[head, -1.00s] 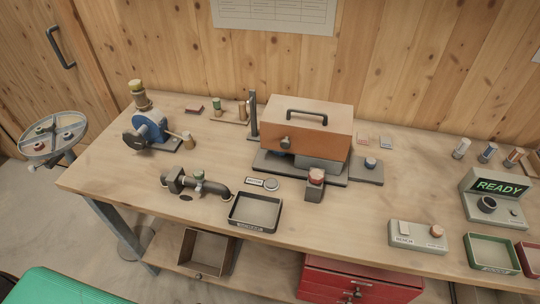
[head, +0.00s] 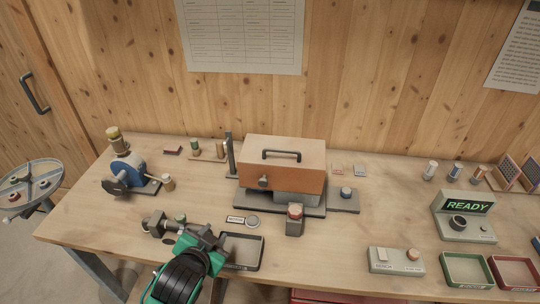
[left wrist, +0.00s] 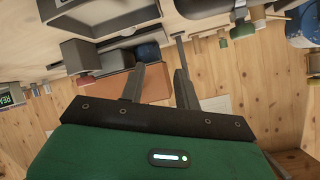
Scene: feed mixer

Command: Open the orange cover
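My right gripper is not in view.
A post (head: 230,155) stands at the cover's left. A red-topped block (head: 295,220) stands in front of the cover. A black tray (head: 262,252) lies beside my left gripper, and a pipe fitting (head: 156,223) is to its left.

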